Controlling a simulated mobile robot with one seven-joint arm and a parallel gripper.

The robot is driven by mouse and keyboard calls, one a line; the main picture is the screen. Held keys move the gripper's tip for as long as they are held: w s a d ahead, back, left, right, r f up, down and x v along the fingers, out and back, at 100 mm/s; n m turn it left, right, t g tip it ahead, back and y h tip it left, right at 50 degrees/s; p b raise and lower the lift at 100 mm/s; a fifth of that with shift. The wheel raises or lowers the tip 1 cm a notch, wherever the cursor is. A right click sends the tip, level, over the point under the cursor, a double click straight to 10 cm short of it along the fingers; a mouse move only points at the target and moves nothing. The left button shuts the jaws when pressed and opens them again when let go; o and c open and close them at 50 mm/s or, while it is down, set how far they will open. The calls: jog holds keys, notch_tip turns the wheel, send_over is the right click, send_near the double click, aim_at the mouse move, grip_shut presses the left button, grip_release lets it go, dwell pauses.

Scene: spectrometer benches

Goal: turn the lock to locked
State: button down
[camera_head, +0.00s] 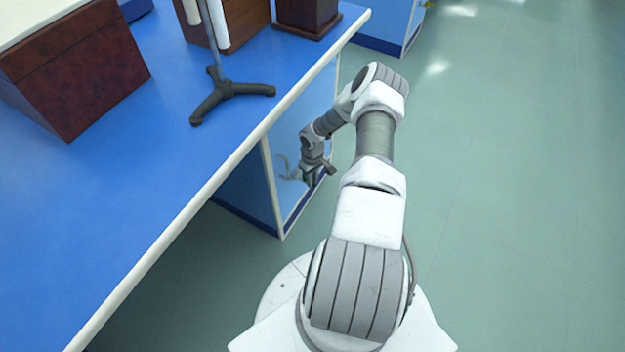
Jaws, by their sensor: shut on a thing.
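My gripper (312,178) is low beside the bench, in front of the blue cabinet door (292,200) below the benchtop. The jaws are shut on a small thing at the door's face. The lock itself cannot be made out, as the gripper and wrist cover that spot, so its turn position cannot be told. A thin grey curved piece (285,167) shows just left of the gripper, against the door. The door looks closed.
The blue benchtop (130,200) with a pale edge runs along the left. On it stand a brown box (75,75), a dark tripod stand (222,92) and more brown boxes. Another blue cabinet (390,30) stands beyond. The green floor (520,200) at right is clear.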

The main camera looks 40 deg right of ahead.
jog(key=shift+a, duration=0.1)
jog(key=shift+w+a+m+b, duration=0.1)
jog(key=shift+a+m+b, duration=0.2)
jog(key=shift+m, duration=0.6)
jog(key=shift+w+a+m+b, duration=0.1)
jog(key=shift+a+m+b, duration=0.2)
jog(key=shift+m, duration=0.6)
jog(key=c, duration=0.9)
grip_release()
jog(key=shift+d+r, duration=0.1)
notch_tip(320, 180, up, 7)
jog(key=shift+r+p, duration=0.15)
jog(key=shift+p, duration=1.05)
